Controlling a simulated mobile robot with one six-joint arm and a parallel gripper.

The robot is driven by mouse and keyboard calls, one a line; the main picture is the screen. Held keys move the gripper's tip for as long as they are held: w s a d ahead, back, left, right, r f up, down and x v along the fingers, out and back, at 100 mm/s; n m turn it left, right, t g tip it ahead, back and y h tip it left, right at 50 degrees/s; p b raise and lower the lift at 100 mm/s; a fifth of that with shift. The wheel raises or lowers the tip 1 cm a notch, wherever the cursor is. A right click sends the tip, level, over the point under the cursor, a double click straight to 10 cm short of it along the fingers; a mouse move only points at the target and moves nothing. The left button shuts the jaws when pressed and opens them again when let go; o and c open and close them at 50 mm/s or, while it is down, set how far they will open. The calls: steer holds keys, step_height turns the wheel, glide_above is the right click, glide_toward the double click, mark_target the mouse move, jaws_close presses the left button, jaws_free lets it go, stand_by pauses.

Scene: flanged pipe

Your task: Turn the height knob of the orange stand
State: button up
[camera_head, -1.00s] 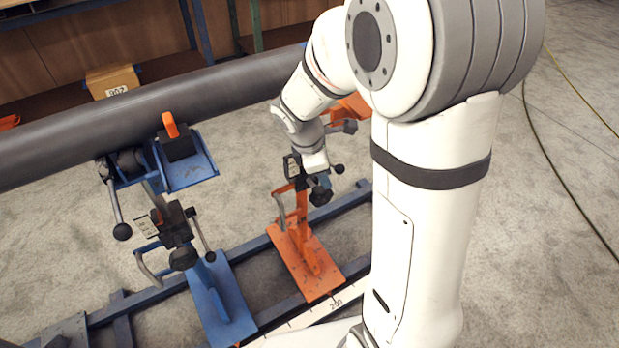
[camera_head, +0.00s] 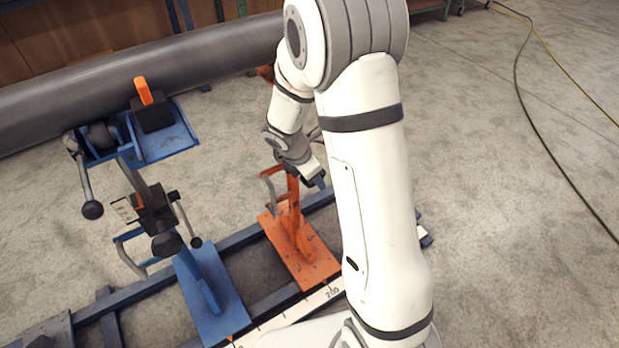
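The orange stand (camera_head: 300,250) stands on the blue rail frame, with its base plate flat and its post upright. A curved grey handle (camera_head: 270,190) sits on the left of the post. My gripper (camera_head: 314,181) is at the top of the post, just right of it, pointing down and to the right. It covers the upper part of the stand, so I cannot make out the height knob. The fingers are small and dark here, and I cannot tell whether they touch anything or how far apart they are.
A blue stand (camera_head: 208,290) with its own black knob (camera_head: 166,245) and levers is to the left. A thick grey pipe (camera_head: 120,85) crosses behind. My white arm blocks the view right of the orange stand. Open floor and cables (camera_head: 540,130) lie farther right.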

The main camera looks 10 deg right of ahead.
steer(key=shift+f, duration=0.1)
steer(key=c, duration=1)
steer(key=p, duration=0.4)
steer(key=shift+s+d+r+y, duration=0.1)
steer(key=shift+s+r+y, duration=0.1)
steer(key=shift+r+y, duration=0.15)
steer(key=shift+g+p, duration=0.3)
steer(key=shift+p, duration=0.4)
steer(key=y+p, duration=0.2)
steer(key=p, duration=0.5)
steer(key=shift+f+g, duration=0.1)
steer(key=shift+g, duration=0.2)
steer(key=y+p, duration=0.1)
steer(key=p, duration=0.7)
steer(key=shift+p, duration=0.4)
steer(key=p, duration=0.2)
steer(key=shift+f+y+p, duration=0.1)
steer(key=shift+y+p, duration=0.15)
steer(key=shift+p, duration=0.15)
